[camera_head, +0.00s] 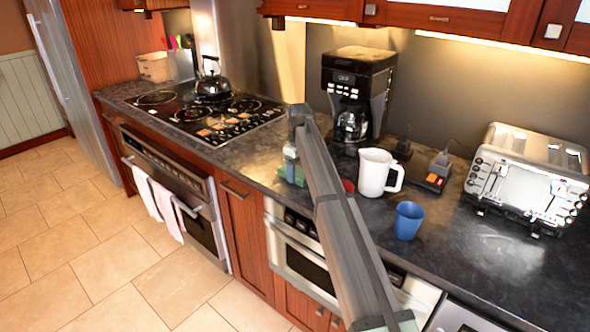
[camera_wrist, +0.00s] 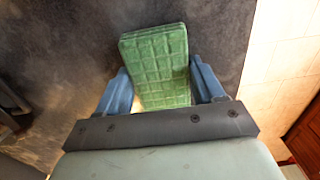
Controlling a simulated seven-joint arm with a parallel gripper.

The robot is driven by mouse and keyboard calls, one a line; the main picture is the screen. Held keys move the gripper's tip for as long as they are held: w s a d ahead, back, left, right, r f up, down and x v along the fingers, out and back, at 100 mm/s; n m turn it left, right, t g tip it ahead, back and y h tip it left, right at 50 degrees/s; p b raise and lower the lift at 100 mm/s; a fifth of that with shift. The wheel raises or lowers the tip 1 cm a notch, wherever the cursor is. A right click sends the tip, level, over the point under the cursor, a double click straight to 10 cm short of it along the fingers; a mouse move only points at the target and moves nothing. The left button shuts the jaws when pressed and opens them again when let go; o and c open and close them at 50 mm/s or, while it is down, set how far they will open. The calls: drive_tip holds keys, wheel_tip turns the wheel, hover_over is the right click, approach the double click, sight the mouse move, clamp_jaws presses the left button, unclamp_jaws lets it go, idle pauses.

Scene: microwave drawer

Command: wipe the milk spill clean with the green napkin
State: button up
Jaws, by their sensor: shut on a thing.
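The green napkin (camera_wrist: 158,62) is a folded, quilted-looking pad. My gripper (camera_wrist: 158,88) is shut on it, with a blue finger on each side in the wrist view. In the head view my gripper (camera_head: 290,170) is low at the counter, left of the white pitcher, and a bit of the green napkin (camera_head: 298,176) shows beside it. I cannot tell whether the napkin touches the counter. I see no clear milk spill in either view; my arm hides part of the counter.
A white pitcher (camera_head: 377,172), a blue cup (camera_head: 408,221) and a coffee maker (camera_head: 356,95) stand right of my gripper. A toaster (camera_head: 530,178) is at the far right. The stove (camera_head: 205,115) with a kettle (camera_head: 212,84) is left. The counter's front edge is close to my gripper.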

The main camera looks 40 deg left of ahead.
drive_tip(key=shift+d, duration=1.35)
drive_tip(key=shift+d, duration=0.1)
drive_tip(key=shift+d, duration=3.3)
drive_tip(key=shift+d, duration=0.15)
drive_tip(key=shift+d, duration=1)
drive_tip(key=shift+a, duration=0.1)
